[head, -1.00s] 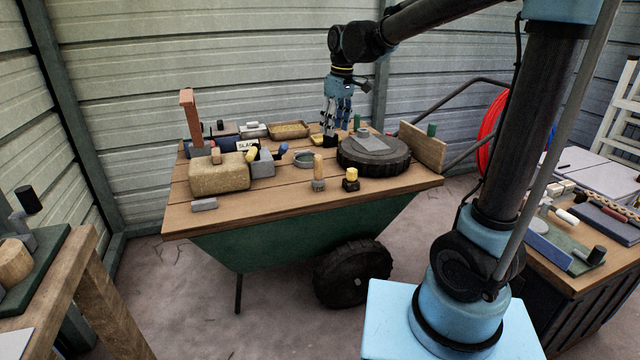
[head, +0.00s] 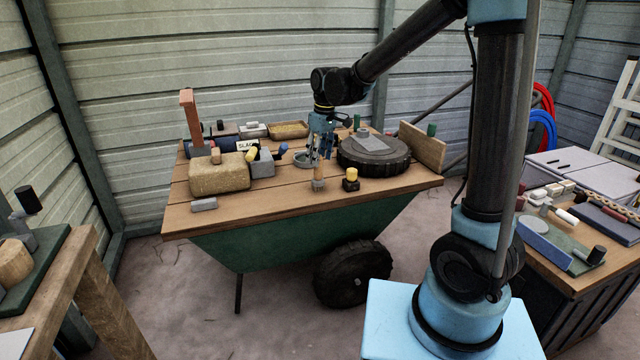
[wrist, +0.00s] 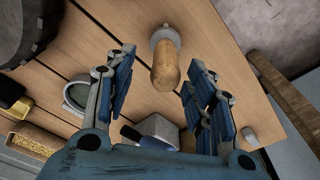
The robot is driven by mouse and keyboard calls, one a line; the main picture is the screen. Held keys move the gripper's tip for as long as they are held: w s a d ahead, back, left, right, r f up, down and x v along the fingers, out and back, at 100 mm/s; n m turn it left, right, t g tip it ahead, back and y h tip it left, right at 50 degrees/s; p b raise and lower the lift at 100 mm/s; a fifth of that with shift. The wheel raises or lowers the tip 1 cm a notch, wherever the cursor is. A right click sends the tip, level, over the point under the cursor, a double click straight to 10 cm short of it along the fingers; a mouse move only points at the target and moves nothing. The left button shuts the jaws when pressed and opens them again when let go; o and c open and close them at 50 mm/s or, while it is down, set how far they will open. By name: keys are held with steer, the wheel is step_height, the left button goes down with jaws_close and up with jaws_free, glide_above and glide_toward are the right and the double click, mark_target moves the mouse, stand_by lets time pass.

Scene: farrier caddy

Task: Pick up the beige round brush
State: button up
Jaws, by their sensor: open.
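The beige round brush (head: 318,184) stands upright near the front edge of the wooden cart top (head: 262,205). It has a rounded tan handle and a grey base. In the wrist view the brush (wrist: 166,68) shows its handle between the two blue fingers, its grey base beyond. My gripper (head: 319,158) points down over the brush and hides part of its handle in the head view. In the wrist view my gripper (wrist: 160,66) is open, with a finger on either side of the handle. I see no finger closed on it.
A yellow-topped black piece (head: 351,180) stands close right of the brush, before a black tyre (head: 373,160). A round grey dish (wrist: 78,93) lies close by. A straw-coloured block (head: 219,178) and grey holder (head: 262,167) are left.

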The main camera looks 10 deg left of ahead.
mark_target(317, 170)
steer(key=shift+a+f, duration=0.25)
steer(key=shift+f, duration=1.3)
steer(key=shift+a+f, duration=0.2)
steer(key=shift+f, duration=1.35)
jaws_close()
